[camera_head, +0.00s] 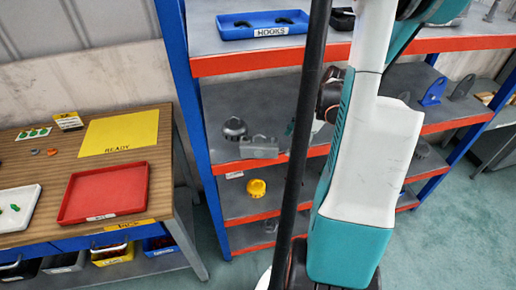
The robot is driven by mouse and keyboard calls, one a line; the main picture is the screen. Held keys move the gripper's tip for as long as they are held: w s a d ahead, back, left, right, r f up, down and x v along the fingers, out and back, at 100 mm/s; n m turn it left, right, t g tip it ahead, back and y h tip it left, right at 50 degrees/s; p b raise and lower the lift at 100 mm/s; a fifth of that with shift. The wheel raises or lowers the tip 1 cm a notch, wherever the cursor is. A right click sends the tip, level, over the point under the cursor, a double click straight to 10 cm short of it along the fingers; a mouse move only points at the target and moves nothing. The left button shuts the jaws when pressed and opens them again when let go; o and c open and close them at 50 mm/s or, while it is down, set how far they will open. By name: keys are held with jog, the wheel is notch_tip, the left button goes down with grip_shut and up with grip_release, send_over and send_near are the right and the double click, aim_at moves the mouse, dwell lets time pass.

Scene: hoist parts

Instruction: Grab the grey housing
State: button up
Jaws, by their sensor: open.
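A light grey boxy part (259,148), which looks like a housing, sits near the front edge of the middle shelf (222,167). A darker grey domed part (235,128) stands just behind it to the left. I cannot tell for certain which of the two is the grey housing. My white and teal arm and a dark pole cover the middle of the rack, to the right of these parts. I cannot make out my gripper's fingers in this view.
A yellow part (257,188) sits on the shelf below. A blue hooks tray (264,25) is on the shelf above. Blue rack posts and orange shelf edges bound the openings. At left, a wooden bench carries a red tray (104,192) and a yellow ready mat (119,133).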

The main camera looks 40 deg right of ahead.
aim_at(259, 142)
jog(key=w+a, duration=0.2)
jog(key=w+a+b, duration=0.1)
jog(key=w+a, duration=0.1)
jog(key=shift+w+a, duration=0.2)
jog(key=shift+w, duration=0.2)
jog(key=w+a, duration=0.1)
jog(key=w+a+b, duration=0.1)
jog(key=w+a, duration=0.1)
jog(key=shift+w+a+f, duration=0.2)
jog(key=shift+w+f, duration=0.1)
jog(key=shift+f, duration=0.25)
jog(key=c, duration=1.6)
